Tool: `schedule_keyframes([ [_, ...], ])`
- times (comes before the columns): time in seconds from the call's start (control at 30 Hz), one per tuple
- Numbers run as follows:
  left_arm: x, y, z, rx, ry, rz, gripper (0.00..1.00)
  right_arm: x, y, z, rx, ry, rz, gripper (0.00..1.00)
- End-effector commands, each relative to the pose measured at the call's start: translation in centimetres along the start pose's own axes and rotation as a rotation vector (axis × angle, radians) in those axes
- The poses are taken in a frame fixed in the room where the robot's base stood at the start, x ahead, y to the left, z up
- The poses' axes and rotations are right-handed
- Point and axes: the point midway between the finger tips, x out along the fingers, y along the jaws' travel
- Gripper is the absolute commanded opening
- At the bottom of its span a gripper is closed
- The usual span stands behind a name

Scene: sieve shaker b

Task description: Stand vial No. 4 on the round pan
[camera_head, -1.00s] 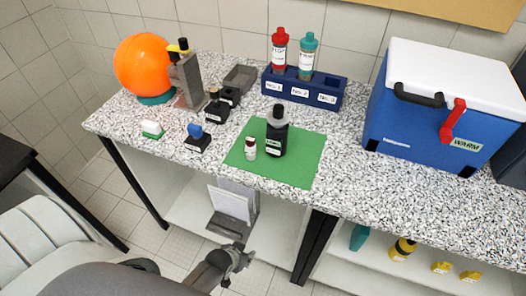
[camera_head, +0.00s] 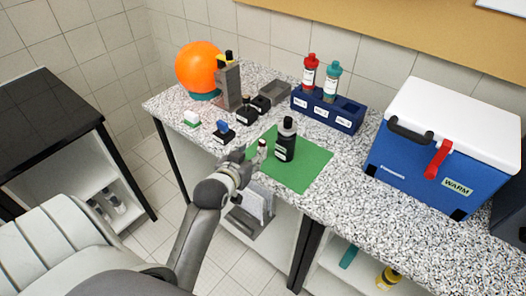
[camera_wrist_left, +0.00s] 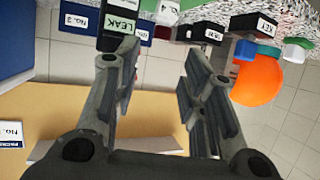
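A small white vial with a dark red cap (camera_head: 262,149) stands upright on the left part of the green mat (camera_head: 306,168). It seems to be vial No. 4; its label is too small to read in the head view. My left gripper (camera_head: 246,160) is at the mat's front left, close beside the vial. In the left wrist view the left gripper (camera_wrist_left: 160,75) is open, its fingers wide apart with nothing between them. The vial appears to show past the fingers (camera_wrist_left: 167,10), partly cut off. I cannot make out a round pan. My right gripper is out of view.
A black bottle (camera_head: 286,142) stands just right of the vial. Behind are a blue rack (camera_head: 327,112) with red- and teal-capped bottles, small black holders and a grey tray (camera_head: 275,89). An orange ball (camera_head: 197,68) is at left, a blue cooler (camera_head: 425,160) at right.

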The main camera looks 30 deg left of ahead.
Motion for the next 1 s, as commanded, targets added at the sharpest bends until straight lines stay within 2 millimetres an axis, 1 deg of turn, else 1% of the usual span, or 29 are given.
schedule_keyframes([
  [0.1,1.3,-0.1,-0.3,-0.003,0.005,-0.002,0.38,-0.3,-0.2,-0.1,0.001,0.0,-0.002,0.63],
  [0.3,4.2,-0.1,-0.2,-0.001,0.003,-0.001,0.38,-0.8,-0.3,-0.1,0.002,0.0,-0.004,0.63],
  [0.4,5.0,-0.1,-0.2,0.0,0.004,-0.001,0.38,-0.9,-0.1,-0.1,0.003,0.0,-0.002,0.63],
  [0.63,6.2,-0.1,-0.3,-0.001,0.002,0.0,0.38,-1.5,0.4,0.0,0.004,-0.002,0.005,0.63],
  [0.83,8.6,-0.1,-0.4,-0.002,0.001,0.0,0.38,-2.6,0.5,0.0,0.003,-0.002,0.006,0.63],
  [0.9,9.4,-0.1,-0.3,-0.001,0.002,0.0,0.38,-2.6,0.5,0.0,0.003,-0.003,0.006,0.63],
  [1.0,10.2,-0.2,-0.2,-0.001,0.003,0.0,0.38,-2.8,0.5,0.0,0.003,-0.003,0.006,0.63],
])
